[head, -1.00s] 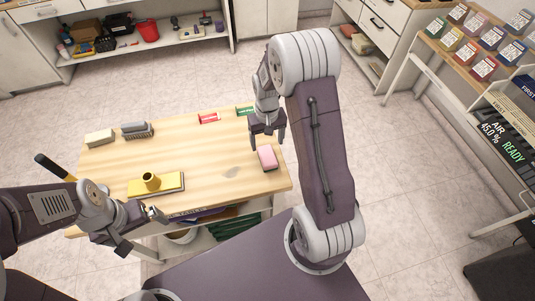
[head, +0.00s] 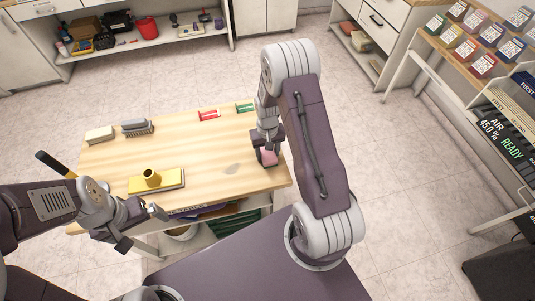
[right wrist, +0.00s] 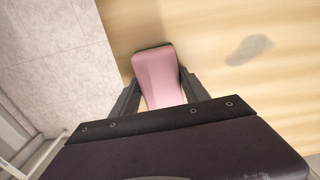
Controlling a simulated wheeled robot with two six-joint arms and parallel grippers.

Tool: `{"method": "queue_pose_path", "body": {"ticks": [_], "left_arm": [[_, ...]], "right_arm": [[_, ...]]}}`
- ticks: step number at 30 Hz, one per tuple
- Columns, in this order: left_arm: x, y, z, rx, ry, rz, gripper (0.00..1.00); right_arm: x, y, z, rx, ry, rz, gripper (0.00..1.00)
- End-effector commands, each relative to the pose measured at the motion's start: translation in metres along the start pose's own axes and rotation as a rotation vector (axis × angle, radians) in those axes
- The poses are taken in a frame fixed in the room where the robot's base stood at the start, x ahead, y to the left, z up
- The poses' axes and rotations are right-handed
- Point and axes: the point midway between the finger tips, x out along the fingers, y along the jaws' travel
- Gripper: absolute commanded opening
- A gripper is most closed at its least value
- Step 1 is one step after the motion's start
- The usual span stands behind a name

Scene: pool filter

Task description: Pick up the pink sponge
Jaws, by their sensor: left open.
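The pink sponge (head: 269,157) lies near the right end of the wooden table (head: 215,150). My right gripper (head: 266,162) is down over it, with one finger on each side. In the right wrist view the pink sponge (right wrist: 156,75), with a dark underside edge, sits between the fingers. The fingers are very close to its sides, and I cannot tell whether they press on it. My left gripper (head: 139,228) is open and empty by the table's front left edge.
On the table are a yellow block with a raised round neck (head: 155,180), a grey brush (head: 137,127), a pale block (head: 100,134), a red item (head: 208,115) and a green item (head: 244,107). The table's middle is clear.

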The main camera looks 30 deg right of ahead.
Motion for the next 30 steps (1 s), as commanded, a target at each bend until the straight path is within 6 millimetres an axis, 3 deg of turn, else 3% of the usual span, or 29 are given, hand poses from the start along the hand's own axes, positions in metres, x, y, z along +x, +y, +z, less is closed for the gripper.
{"method": "queue_pose_path", "body": {"ticks": [1, 4, 14, 21, 30], "left_arm": [[0.0, 0.0, 0.0, 0.0, 0.0, 0.0, 1.0], [0.0, 0.0, 0.0, 0.0, 0.0, 0.0, 1.0], [0.0, 0.0, 0.0, 0.0, 0.0, 0.0, 1.0], [0.0, 0.0, 0.0, 0.0, 0.0, 0.0, 1.0], [0.003, 0.0, 0.0, 0.0, 0.0, 0.0, 1.0]], "right_arm": [[0.0, 0.0, 0.0, 0.0, 0.0, 0.0, 0.36], [0.0, 0.0, 0.0, 0.0, 0.0, 0.0, 0.11], [-0.006, 0.0, -0.001, 0.0, 0.002, 0.0, 0.11], [-0.044, 0.0, -0.001, 0.0, 0.004, 0.0, 0.11], [-0.083, -0.015, 0.068, -0.002, 0.002, 0.0, 0.11]]}}
